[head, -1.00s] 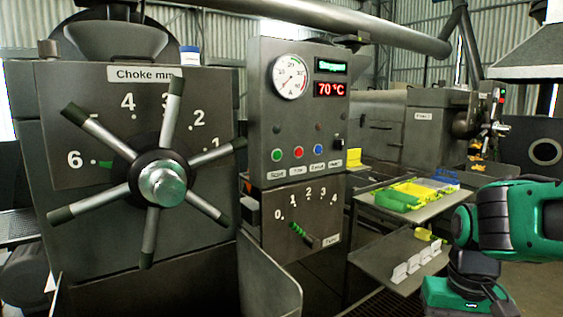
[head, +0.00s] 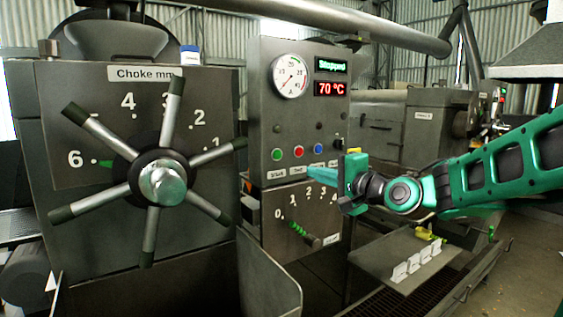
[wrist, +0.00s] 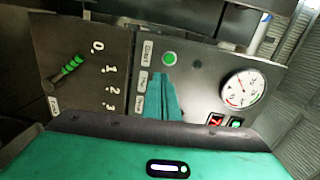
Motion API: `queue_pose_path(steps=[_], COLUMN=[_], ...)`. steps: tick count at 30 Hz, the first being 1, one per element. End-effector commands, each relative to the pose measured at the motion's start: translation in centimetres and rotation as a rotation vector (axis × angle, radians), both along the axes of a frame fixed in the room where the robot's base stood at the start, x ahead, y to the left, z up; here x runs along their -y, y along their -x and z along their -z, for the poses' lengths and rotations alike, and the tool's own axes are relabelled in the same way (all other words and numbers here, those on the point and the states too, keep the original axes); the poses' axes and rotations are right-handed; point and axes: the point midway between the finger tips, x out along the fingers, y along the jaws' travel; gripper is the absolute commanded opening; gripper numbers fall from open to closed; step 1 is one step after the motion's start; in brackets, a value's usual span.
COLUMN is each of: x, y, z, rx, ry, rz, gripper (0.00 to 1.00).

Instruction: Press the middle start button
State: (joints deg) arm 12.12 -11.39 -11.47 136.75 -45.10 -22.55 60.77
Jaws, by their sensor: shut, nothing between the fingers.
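The control panel (head: 285,112) stands at the centre of the head view. Its green start button (head: 277,154) is leftmost in a row, beside a red (head: 299,152) and a blue button (head: 318,149). The display (head: 331,66) reads "Stopped". My gripper (head: 311,172) is shut and empty, its teal fingers pointing left, in front of the panel below the red and blue buttons in the picture. In the wrist view the green button (wrist: 169,58) shows just beyond the fingertips (wrist: 160,77), with a gap in the picture; the fingers cover the other buttons.
A large choke handwheel (head: 161,183) with long spokes stands to the left. Below the buttons is a 0–4 scale with a green-marked lever (head: 304,232). A similar machine (head: 424,132) stands farther right. A shelf with white cards (head: 413,262) lies below my arm.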

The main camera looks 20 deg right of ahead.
Motion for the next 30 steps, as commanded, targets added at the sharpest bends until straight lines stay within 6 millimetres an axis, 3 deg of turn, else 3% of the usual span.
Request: queue_pose_path(steps=[4, 17, 30], x=[-0.4, -0.6, -2.9], y=[-0.3, -0.8, -7.7], z=[-1.3, -1.4, -1.3], rx=[0.035, 0.035, 0.035], ry=[-0.065, -0.066, -0.065], rz=[-0.005, -0.005, -0.006], gripper=[0.0, 0.0, 0.0])
